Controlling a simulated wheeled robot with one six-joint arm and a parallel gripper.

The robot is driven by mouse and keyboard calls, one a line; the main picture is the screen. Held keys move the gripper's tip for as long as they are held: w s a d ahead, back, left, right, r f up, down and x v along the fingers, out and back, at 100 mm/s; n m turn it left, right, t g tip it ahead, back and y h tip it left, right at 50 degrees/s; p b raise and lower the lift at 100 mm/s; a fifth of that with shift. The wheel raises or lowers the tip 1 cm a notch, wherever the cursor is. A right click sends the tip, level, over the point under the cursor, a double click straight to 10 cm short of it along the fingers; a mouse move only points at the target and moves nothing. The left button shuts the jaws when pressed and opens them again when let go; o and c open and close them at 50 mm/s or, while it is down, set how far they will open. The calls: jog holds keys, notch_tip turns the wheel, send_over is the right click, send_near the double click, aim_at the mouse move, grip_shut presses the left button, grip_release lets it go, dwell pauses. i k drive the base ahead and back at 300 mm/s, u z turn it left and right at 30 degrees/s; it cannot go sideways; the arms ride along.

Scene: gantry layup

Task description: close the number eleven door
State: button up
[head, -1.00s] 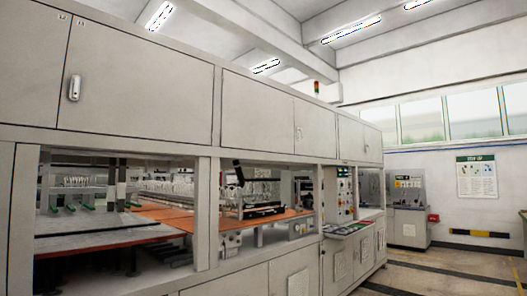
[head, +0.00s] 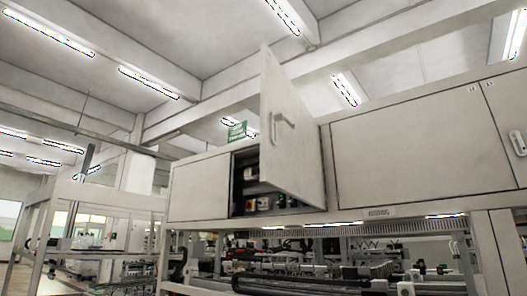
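One cabinet door (head: 291,130) stands open in the middle of the head view, swung out toward me. It is a flat pale grey panel with a bar handle (head: 279,126) on its face. Its open cabinet (head: 237,187) shows a dark interior with small red, yellow and white parts inside. No number is readable on this door, so I cannot tell whether it is number eleven. My gripper is not in view.
A shut door (head: 425,142) lies right of the open one, and another shut panel (head: 198,188) lies left. A further door at the right edge has a handle (head: 517,142). Small labels (head: 471,88) there are too small to read. Machinery (head: 290,262) fills the bays below.

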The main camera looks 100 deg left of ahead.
aim_at(291, 160)
jog(key=u, duration=3.15)
jog(key=k, duration=0.5)
jog(key=u, duration=1.15)
jog(key=i, duration=1.15)
jog(key=z, duration=0.1)
